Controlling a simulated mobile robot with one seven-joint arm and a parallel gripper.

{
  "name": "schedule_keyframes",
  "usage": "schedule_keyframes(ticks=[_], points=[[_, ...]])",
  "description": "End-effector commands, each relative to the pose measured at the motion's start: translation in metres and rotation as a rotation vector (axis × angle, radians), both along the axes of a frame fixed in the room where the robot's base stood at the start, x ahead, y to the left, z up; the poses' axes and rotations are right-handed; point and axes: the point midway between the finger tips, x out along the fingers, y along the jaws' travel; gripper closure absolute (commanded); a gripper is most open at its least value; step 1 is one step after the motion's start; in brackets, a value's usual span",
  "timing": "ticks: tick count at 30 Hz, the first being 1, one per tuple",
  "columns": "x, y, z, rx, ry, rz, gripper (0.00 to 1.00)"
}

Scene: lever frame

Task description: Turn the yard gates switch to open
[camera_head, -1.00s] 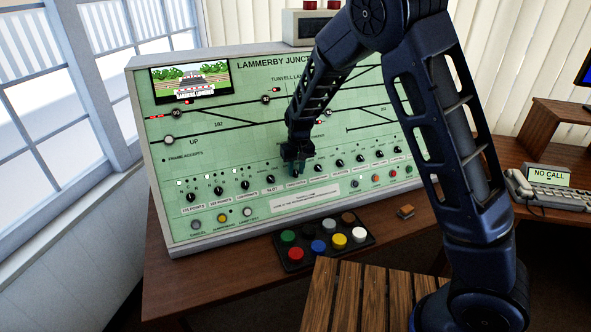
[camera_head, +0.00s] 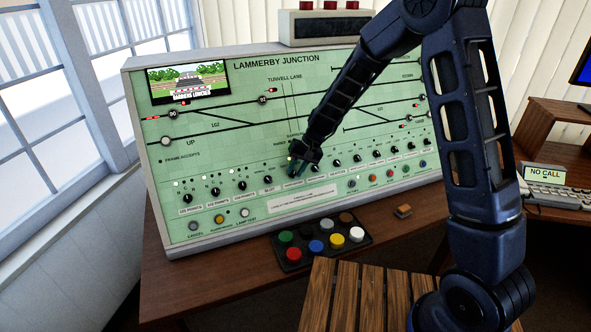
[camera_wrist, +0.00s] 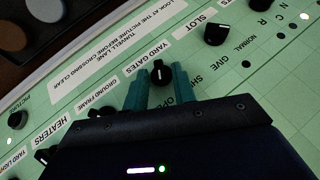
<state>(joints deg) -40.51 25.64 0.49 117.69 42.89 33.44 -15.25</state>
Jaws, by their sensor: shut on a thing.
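The yard gates switch (camera_wrist: 159,73) is a small black knob with a pale pointer line on the green panel (camera_head: 215,140). In the wrist view, its YARD GATES label (camera_wrist: 146,62) lies above it. Parts of the words for shut and open show below, partly covered by my fingers. My gripper (camera_wrist: 160,78) has its two teal fingers on either side of the knob, closed on it. In the head view, my gripper (camera_head: 298,168) is at the panel's lower row of knobs and hides the switch. I cannot tell exactly which position the pointer marks.
The slot knob (camera_wrist: 218,34) is close by. Other knobs and their labels line the same row. A black box of coloured buttons (camera_head: 320,240) stands on the desk in front. A small screen (camera_head: 187,83) shows a level crossing. A wooden slatted surface (camera_head: 345,295) is nearer me.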

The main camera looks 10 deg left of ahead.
Motion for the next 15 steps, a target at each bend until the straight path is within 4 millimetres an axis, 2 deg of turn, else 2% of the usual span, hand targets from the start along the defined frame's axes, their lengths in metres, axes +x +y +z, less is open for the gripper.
schedule_keyframes(ticks=[15], points=[[-0.0002,-0.0024,-0.0027,0.09,0.066,-0.058,0.96]])
